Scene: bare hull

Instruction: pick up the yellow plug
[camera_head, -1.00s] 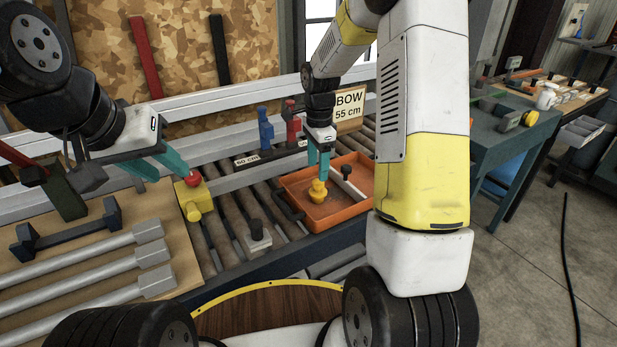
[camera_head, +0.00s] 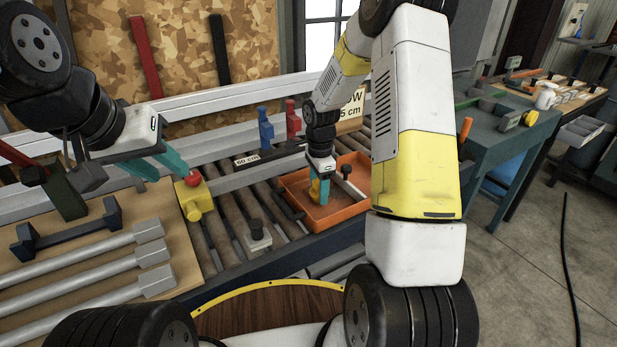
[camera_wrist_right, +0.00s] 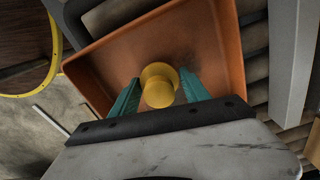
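The yellow plug (camera_head: 314,188) stands in the orange tray (camera_head: 345,213), partly hidden by my right gripper (camera_head: 320,195) in the head view. In the right wrist view the plug (camera_wrist_right: 158,85) shows its round top between the two teal fingers of my right gripper (camera_wrist_right: 160,92). The fingers are spread, one on each side of the plug. I cannot tell whether either finger touches it. My left gripper (camera_head: 168,164) is open and empty, just above and left of a yellow block with a red button, far from the plug.
The yellow block (camera_head: 197,200) with a red button sits left of the tray. A black-knobbed rod (camera_head: 346,175) is inside the tray, close right of my right gripper. Tray walls surround it.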

